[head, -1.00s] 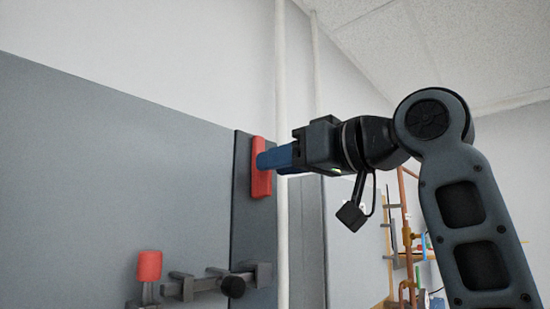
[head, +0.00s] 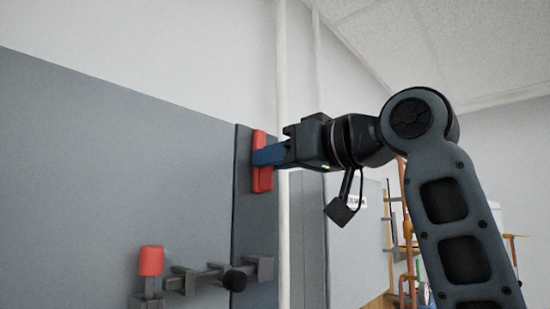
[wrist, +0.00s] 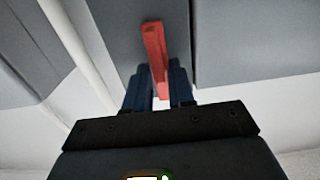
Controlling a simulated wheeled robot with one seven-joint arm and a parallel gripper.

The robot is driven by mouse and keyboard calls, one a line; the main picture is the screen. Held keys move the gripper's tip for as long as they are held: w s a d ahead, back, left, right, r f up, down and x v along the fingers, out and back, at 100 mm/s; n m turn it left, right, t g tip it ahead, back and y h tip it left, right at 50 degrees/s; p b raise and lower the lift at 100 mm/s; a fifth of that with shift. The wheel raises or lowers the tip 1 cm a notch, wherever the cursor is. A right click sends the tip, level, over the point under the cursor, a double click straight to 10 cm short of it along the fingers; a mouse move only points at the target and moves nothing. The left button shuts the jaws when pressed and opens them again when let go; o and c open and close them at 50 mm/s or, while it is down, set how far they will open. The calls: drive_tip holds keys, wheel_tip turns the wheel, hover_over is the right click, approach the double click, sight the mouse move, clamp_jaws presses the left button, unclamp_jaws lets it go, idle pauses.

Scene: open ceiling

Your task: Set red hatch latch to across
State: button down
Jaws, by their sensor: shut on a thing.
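The red hatch latch (head: 260,181) is an upright red bar on a dark grey vertical strip (head: 243,215). It stands close to vertical in the head view. My gripper (head: 256,156) reaches it from the right with its blue fingers. In the wrist view the red latch (wrist: 154,50) runs down between the two blue fingers of my gripper (wrist: 158,85), which are shut on it. The fingers hide part of the latch's middle in the head view.
Below are a red-capped post (head: 151,261) and a grey sliding bolt with a black knob (head: 235,280). A white pipe (head: 284,235) runs upright just right of the strip. Copper pipes (head: 408,230) stand at the far right. A large grey panel (head: 110,170) fills the left.

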drive_tip(key=shift+n, duration=0.3)
drive_tip(key=n+b, duration=0.1)
drive_tip(key=n, duration=0.2)
drive_tip(key=s+n+b, duration=0.1)
drive_tip(key=n, duration=0.2)
drive_tip(key=a+n+b, duration=0.1)
drive_tip(key=n, duration=0.2)
drive_tip(key=shift+s+f, duration=0.15)
drive_tip(key=shift+f, duration=0.25)
drive_tip(key=n, duration=0.2)
drive_tip(key=n+b, duration=0.1)
drive_tip(key=n, duration=0.1)
drive_tip(key=shift+s+a+f, duration=0.1)
drive_tip(key=shift+s+f, duration=0.05)
drive_tip(key=shift+f, duration=0.25)
drive_tip(key=shift+s+a+f+n+b, duration=0.15)
drive_tip(key=shift+n+b, duration=0.1)
drive_tip(key=shift+n, duration=0.8)
drive_tip(key=shift+w+d+f+n+b, duration=0.1)
drive_tip(key=shift+f+n+b, duration=0.1)
drive_tip(key=shift+n, duration=0.85)
drive_tip(key=c, duration=1.2)
unclamp_jaws()
drive_tip(key=shift+s, duration=0.1)
